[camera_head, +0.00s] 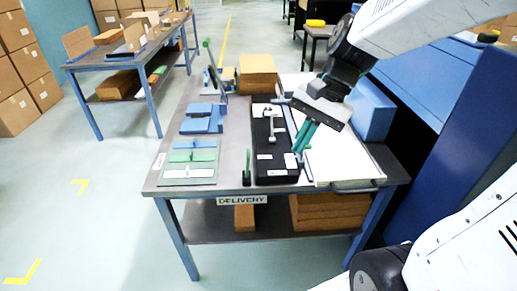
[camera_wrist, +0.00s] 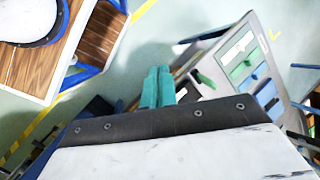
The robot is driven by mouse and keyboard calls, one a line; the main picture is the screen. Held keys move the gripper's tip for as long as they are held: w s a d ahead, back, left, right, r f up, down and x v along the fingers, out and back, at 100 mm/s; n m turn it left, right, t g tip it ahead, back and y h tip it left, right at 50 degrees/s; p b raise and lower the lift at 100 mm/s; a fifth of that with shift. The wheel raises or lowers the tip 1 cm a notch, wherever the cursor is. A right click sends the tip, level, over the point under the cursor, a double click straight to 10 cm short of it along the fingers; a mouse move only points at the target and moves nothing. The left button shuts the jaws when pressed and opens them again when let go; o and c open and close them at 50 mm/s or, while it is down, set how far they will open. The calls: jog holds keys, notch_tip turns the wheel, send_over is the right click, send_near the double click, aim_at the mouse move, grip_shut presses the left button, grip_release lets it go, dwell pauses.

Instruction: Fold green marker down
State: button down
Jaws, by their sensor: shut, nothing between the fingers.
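A thin green marker (camera_head: 247,165) stands upright on a small dark base at the front edge of the workbench, just left of the black box. Another thin green upright piece (camera_head: 207,46) shows at the back left of the bench; I cannot tell which is the task's marker. My gripper (camera_head: 298,151) has teal fingers, shut and empty, pointing down over the right side of the black box, to the right of the front green marker. Its fingers also show close together in the wrist view (camera_wrist: 158,72).
The black box (camera_head: 272,165) carries a light handle and white labels. A white tray (camera_head: 345,160) lies right. A DELIVERY sign (camera_head: 242,200) hangs at the front edge. Blue blocks (camera_head: 200,120) sit behind.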

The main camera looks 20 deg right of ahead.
jog(key=w+d+f+m+t+y, duration=0.1)
jog(key=w+d+f+m+y, duration=0.1)
jog(key=w+d+f+m, duration=0.2)
jog(key=w+d+f+m+t+y, duration=0.2)
jog(key=w+d+f+m, duration=0.3)
jog(key=w+m, duration=0.3)
jog(key=w+f, duration=0.1)
jog(key=w, duration=0.1)
jog(key=shift+w+d+m+y, duration=0.25)
jog(key=shift+w+m+y, duration=0.05)
jog(key=shift+y, duration=0.1)
jog(key=shift+f, duration=0.1)
send_near(248, 163)
jog(key=f, duration=0.1)
jog(key=w+f, duration=0.1)
jog(key=f, duration=0.1)
jog(key=shift+w+d+f, duration=0.25)
jog(key=shift+w, duration=0.05)
jog(key=shift+w+a+r, duration=0.1)
jog(key=shift+w+a, duration=0.1)
jog(key=shift+a, duration=0.4)
jog(key=shift+w+a+r, duration=0.1)
jog(key=shift+w+a, duration=0.1)
jog(key=shift+a, duration=0.4)
jog(key=shift+w+a, duration=0.25)
jog(key=shift+a, duration=0.4)
jog(key=shift+r, duration=0.1)
